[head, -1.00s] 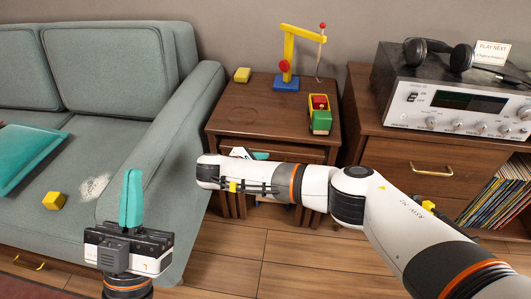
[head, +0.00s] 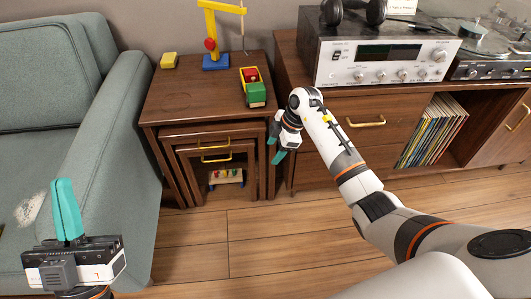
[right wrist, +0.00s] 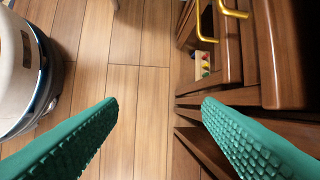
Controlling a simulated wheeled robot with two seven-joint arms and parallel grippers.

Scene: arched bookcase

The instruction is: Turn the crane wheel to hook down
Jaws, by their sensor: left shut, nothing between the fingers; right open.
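A toy crane (head: 210,32) stands on the brown side table, with a yellow mast and arm and a blue base. Its red wheel (head: 210,44) is low on the mast. My right gripper (head: 277,147) is open and empty, in front of the side table's right edge, lower than the crane. Its green fingers (right wrist: 160,125) show apart in the right wrist view, over the floor and beside the table fronts. My left gripper (head: 67,210) is shut and empty at the lower left, by the sofa.
Nested tables with gold handles (head: 215,151) stand underneath. A receiver (head: 375,50) is on the cabinet at right. The sofa (head: 110,110) is at left. The floor in front is clear.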

